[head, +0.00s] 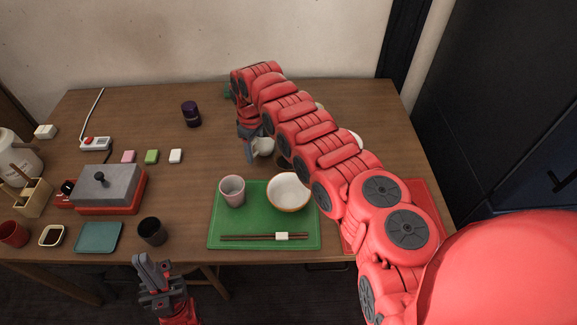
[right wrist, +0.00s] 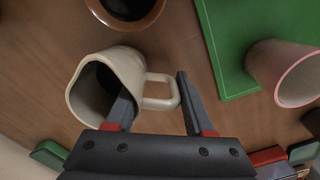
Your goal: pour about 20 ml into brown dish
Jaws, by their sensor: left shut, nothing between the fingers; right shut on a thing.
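A cream pitcher (right wrist: 88,103) with dark liquid inside is in my right gripper (right wrist: 155,100). One finger overlaps its mouth and the other is beside its handle. In the head view the pitcher (head: 264,146) is partly hidden by my right arm. The brown dish (right wrist: 150,18), dark inside, is at the top edge of the right wrist view, cut off, just past the pitcher. Only a sliver of it (head: 282,161) shows beside my arm in the head view. My left gripper (head: 146,262) is shut and empty in front of the table edge.
A green mat (head: 265,242) holds a pinkish cup (head: 232,190), a white bowl (head: 288,191) and chopsticks (head: 255,237). A black cup (head: 152,231), a teal plate (head: 99,237) and a grey-red box (head: 108,190) stand left. A dark purple jar (head: 191,114) stands behind.

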